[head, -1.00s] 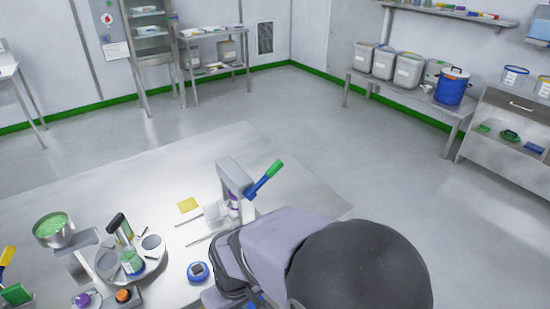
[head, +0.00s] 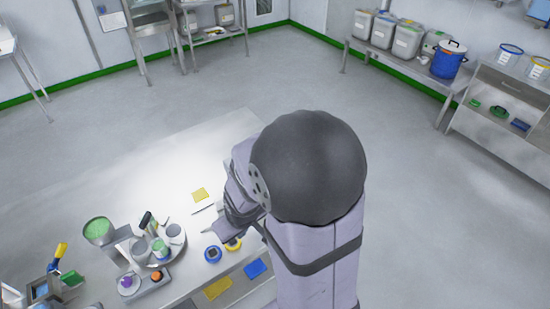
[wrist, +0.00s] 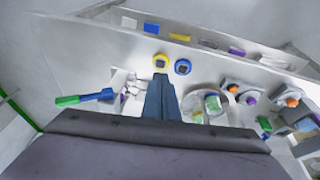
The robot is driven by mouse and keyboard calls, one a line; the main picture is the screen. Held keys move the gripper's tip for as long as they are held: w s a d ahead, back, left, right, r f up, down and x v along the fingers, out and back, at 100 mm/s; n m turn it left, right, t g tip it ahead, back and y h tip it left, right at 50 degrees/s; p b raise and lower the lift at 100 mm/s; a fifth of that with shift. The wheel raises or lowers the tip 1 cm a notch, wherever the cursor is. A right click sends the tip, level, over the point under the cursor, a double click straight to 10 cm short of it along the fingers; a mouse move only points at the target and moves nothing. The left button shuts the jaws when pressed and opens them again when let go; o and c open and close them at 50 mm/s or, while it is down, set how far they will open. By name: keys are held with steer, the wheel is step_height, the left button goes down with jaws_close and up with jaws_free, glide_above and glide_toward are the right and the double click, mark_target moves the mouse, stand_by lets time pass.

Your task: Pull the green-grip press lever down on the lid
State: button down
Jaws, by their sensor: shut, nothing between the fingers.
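The press lever (wrist: 97,95) shows at the left in the wrist view, a blue bar ending in a green grip (wrist: 68,100). The grip sticks out to the left, away from the press (wrist: 118,80). My gripper (wrist: 161,76) is shut and empty. In the picture it lies to the right of the lever, apart from it, pointing toward the bench. In the head view my arm hides the lever and the press. I cannot make out the lid clearly.
A yellow round device (wrist: 160,61) and a blue one (wrist: 183,67) lie beyond my fingertips. A round tray (head: 178,252) with containers stands nearby, with a bowl of green material (head: 98,230) to its left. The back left of the bench (head: 130,182) is clear.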

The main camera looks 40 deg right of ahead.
steer(key=w+d+n+t+p, duration=0.2)
steer(key=w+d+n+t, duration=0.3)
steer(key=d, duration=0.7)
steer(key=s+d+r+t+h, duration=0.1)
steer(key=s+d+r+t, duration=0.1)
steer(key=d+r+t, duration=0.2)
steer(key=shift+s+r+m+t+h, duration=0.2)
steer(key=shift+m+t+h, duration=0.15)
steer(key=shift+t, duration=1.05)
steer(key=shift+d+f, duration=0.1)
steer(key=shift+d, duration=0.05)
steer(key=w+d+f+b, duration=0.3)
steer(key=w+f+b, duration=0.2)
steer(key=w, duration=0.4)
steer(key=shift+w+d+f+b, duration=0.15)
steer(key=shift+w+b, duration=0.2)
steer(key=shift+b, duration=0.55)
